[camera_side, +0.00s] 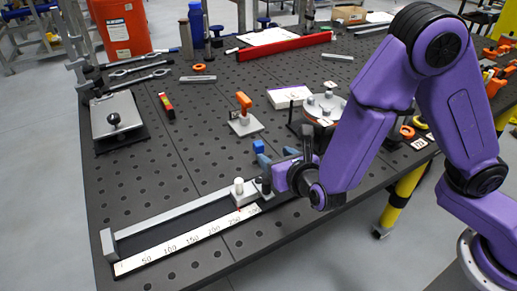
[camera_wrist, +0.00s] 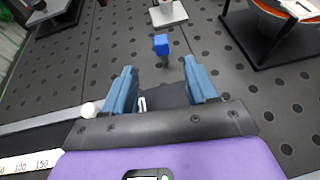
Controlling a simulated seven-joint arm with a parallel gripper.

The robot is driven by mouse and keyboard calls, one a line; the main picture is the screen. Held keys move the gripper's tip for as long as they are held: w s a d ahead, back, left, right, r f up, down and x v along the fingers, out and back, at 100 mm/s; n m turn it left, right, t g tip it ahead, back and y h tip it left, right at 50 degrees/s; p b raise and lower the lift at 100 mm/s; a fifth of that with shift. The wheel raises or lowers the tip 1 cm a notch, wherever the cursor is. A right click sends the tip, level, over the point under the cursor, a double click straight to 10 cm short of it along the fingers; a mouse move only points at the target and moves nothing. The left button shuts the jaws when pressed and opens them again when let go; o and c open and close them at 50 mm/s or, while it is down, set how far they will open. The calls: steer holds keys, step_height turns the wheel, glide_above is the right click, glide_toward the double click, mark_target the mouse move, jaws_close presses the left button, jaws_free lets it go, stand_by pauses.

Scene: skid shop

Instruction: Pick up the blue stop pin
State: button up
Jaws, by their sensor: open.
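The blue stop pin (camera_side: 258,147) stands on the dark perforated table, with a square blue head. In the wrist view the pin (camera_wrist: 161,44) shows its blue head above a short darker shank. It stands ahead of my gripper, roughly in line with the gap between the fingers. My gripper (camera_side: 276,156) is low over the table, beside the pin in the side view. In the wrist view my gripper (camera_wrist: 160,72) has its two blue fingers spread apart, with nothing held between them. The pin appears just beyond the fingertips; whether they touch it cannot be told.
A long scale (camera_side: 190,238) with a rail and a white knob (camera_side: 239,186) lies at the front. An orange-handled clamp (camera_side: 244,112) stands behind the pin. A round fixture (camera_side: 323,106) stands to the right.

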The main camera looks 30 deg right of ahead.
mark_target(259, 143)
steer(key=x, duration=1.3)
steer(key=shift+r, duration=0.25)
steer(key=c, duration=1.1)
